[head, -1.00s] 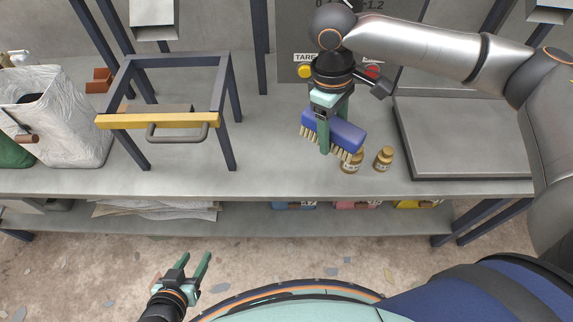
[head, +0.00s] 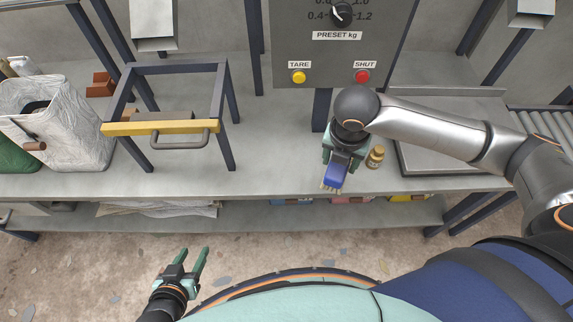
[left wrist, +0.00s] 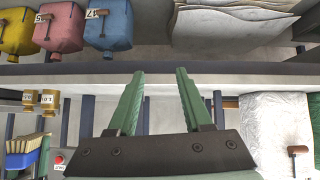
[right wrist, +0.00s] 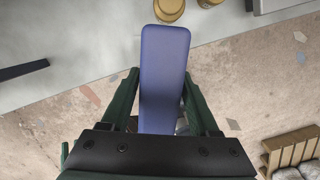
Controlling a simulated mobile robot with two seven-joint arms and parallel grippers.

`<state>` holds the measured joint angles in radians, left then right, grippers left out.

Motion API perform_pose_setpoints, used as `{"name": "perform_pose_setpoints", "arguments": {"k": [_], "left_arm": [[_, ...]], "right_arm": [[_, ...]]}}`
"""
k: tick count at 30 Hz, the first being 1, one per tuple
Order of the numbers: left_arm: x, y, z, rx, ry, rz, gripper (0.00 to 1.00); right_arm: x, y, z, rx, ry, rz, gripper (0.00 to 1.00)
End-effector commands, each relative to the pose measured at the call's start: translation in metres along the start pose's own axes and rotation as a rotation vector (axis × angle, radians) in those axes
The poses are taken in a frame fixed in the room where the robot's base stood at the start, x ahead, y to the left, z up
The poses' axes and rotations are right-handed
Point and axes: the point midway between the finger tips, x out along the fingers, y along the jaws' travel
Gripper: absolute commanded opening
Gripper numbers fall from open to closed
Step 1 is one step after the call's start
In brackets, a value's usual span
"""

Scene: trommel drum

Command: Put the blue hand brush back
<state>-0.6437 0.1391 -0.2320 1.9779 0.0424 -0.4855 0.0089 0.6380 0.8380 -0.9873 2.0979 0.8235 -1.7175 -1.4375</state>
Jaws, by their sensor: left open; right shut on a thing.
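The blue hand brush (head: 335,174) with pale bristles is held by my right gripper (head: 340,158) over the front part of the grey bench. In the right wrist view the brush's blue back (right wrist: 165,60) lies between the two fingers, reaching past their tips. In the left wrist view the brush (left wrist: 24,160) shows at the lower left. Whether it touches the bench I cannot tell. My left gripper (head: 188,264) is open and empty, low in front of the bench; its spread fingers also show in the left wrist view (left wrist: 155,82).
A control panel (head: 330,55) with TARE and SHUT buttons is behind. A yellow-barred frame (head: 160,128) and white sack (head: 70,120) stand left. Bench between is clear.

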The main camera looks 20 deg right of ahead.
Motion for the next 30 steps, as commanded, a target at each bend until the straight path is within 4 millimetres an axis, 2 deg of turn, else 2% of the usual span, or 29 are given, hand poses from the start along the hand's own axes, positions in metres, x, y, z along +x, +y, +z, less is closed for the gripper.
{"name": "perform_pose_setpoints", "arguments": {"k": [5,14,18,22,30], "left_arm": [[0.004,0.000,0.005,-0.001,-0.003,0.001,0.50],[0.014,0.007,0.010,0.002,-0.009,0.020,0.50],[0.019,0.009,0.008,0.005,0.001,0.027,0.50],[0.022,0.009,0.008,0.007,0.006,0.027,0.50],[0.023,0.007,0.011,0.009,0.008,0.024,0.50]], "right_arm": [[0.013,0.024,0.002,-0.017,0.002,0.006,0.00],[0.045,0.090,0.011,-0.015,0.002,0.004,0.00],[0.073,0.110,0.011,-0.014,0.002,0.001,0.00],[0.089,0.124,0.012,-0.015,0.001,0.002,0.00],[0.102,0.135,0.013,-0.015,0.001,0.003,0.00]]}}
